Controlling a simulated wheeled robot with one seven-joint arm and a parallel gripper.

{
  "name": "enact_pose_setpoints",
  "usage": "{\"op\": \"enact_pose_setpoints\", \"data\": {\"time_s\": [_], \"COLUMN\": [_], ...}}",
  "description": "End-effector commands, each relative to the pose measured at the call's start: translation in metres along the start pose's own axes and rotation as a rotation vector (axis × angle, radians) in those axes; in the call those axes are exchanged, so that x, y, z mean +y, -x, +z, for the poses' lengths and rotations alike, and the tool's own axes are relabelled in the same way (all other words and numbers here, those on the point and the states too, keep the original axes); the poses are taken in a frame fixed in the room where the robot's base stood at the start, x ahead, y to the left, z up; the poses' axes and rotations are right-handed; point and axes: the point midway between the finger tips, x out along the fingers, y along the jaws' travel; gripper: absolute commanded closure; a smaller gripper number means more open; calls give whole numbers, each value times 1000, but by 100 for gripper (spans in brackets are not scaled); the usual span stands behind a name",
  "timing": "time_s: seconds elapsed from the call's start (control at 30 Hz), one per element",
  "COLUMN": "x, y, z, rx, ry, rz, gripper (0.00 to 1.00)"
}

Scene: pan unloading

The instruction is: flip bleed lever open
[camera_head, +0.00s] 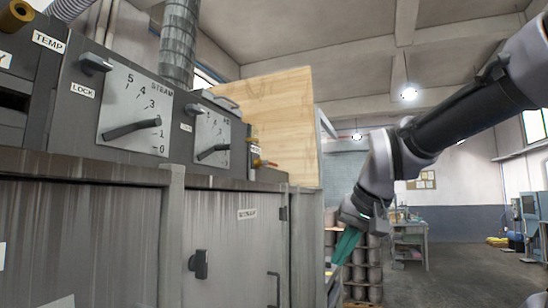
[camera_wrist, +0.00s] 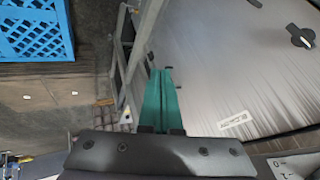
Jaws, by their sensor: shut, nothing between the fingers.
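A small red-tipped lever (camera_head: 266,163) sits on a brass fitting at the right end of the grey control panel in the head view. It may be the bleed lever, but its label is too small to read. My gripper (camera_head: 338,262) hangs to the right of the cabinet, lower than this lever and apart from it in the picture. Its teal fingers point down. In the wrist view my gripper (camera_wrist: 161,72) has its fingers together with nothing between them. I cannot make out the red-tipped lever in the wrist view.
The panel has a STEAM dial (camera_head: 136,110) and a smaller dial (camera_head: 212,135) with dark pointers. The cabinet door (camera_head: 225,255) below has a black latch (camera_head: 199,264). Stacked drums (camera_head: 366,262) stand behind my gripper. A blue crate (camera_wrist: 35,28) shows in the wrist view.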

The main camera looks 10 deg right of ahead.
Motion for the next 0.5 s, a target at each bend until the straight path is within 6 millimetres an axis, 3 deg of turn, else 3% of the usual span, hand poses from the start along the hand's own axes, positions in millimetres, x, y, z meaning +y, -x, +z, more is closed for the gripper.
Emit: {"op": "enact_pose_setpoints", "data": {"time_s": [0.27,0.37,0.5], "x": [-5,-22,-62], "y": [4,14,39], "z": [-9,-38,-113], "rx": [-3,-20,-50], "ry": [13,56,189], "rz": [-6,-29,-105], "gripper": [100,100,100]}}
